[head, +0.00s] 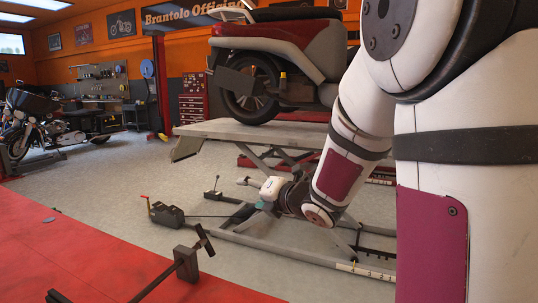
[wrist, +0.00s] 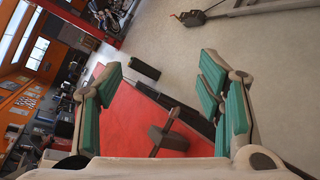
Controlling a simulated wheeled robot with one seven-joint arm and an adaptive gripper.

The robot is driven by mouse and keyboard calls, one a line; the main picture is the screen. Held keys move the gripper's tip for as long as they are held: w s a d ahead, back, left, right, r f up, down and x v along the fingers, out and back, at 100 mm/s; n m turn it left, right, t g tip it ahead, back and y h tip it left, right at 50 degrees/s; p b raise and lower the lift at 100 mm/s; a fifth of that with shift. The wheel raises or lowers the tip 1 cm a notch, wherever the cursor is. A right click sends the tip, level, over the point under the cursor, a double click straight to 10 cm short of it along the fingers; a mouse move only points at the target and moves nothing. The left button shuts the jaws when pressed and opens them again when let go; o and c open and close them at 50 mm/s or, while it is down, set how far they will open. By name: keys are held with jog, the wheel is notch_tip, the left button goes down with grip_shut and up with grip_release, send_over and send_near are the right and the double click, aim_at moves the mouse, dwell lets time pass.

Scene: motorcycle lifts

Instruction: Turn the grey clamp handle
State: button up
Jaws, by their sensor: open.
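No part is clearly recognisable as the grey clamp handle. A dark grey T-shaped bar (head: 203,240) stands on a black frame (head: 186,264) at the front left, low over the red floor. In the wrist view a similar brownish-grey T-shaped piece (wrist: 165,133) shows between and below the fingers, apart from them. My gripper (wrist: 168,92) is open and empty, with teal pads on both fingers. In the head view my gripper (head: 258,186) hangs in front of the motorcycle lift, beyond the T-shaped bar and to its right.
The grey lift platform (head: 225,129) carries a red motorcycle (head: 275,55). A black pedal unit (head: 166,215) with a red-tipped lever (head: 146,201) lies left of the lift base. Another motorcycle (head: 55,122) stands at the far left. The red floor (head: 75,262) is mostly clear.

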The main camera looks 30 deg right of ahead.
jog(key=s+r+m+g+h+p, duration=0.2)
jog(key=s+r+m+h+p, duration=0.1)
jog(key=s+r+m+p, duration=0.3)
notch_tip(320, 180, up, 2)
jog(key=shift+d+r+m, duration=0.1)
jog(key=shift+d+m, duration=0.15)
jog(key=shift+m, duration=0.85)
jog(key=shift+w, duration=0.1)
jog(key=shift+c, duration=0.5)
